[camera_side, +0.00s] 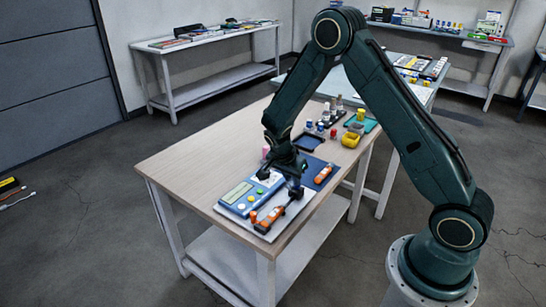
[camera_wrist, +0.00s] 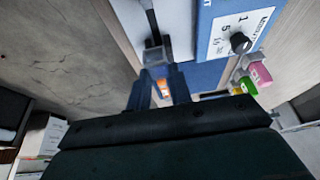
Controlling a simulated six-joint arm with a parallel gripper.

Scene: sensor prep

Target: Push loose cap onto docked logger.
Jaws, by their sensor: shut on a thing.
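An orange logger (camera_side: 268,223) lies near the front corner of the white board (camera_side: 290,222). A small orange piece (camera_side: 253,217), perhaps the loose cap, shows at its left side; I cannot tell whether they touch. A second orange object (camera_side: 323,174) lies on a dark blue mat (camera_side: 309,184). Part of an orange-and-white object (camera_wrist: 162,88) shows between my fingers in the wrist view. My gripper (camera_side: 296,184) is low over the board, its fingertips (camera_wrist: 158,68) at a dark block (camera_wrist: 154,57). A dark rod (camera_wrist: 149,22) runs from the block.
A blue instrument (camera_side: 250,194) with a screen and knob (camera_wrist: 240,43) stands beside my gripper. Pink (camera_wrist: 259,75) and green (camera_wrist: 248,86) items stand near it. The left tabletop (camera_side: 190,175) is clear.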

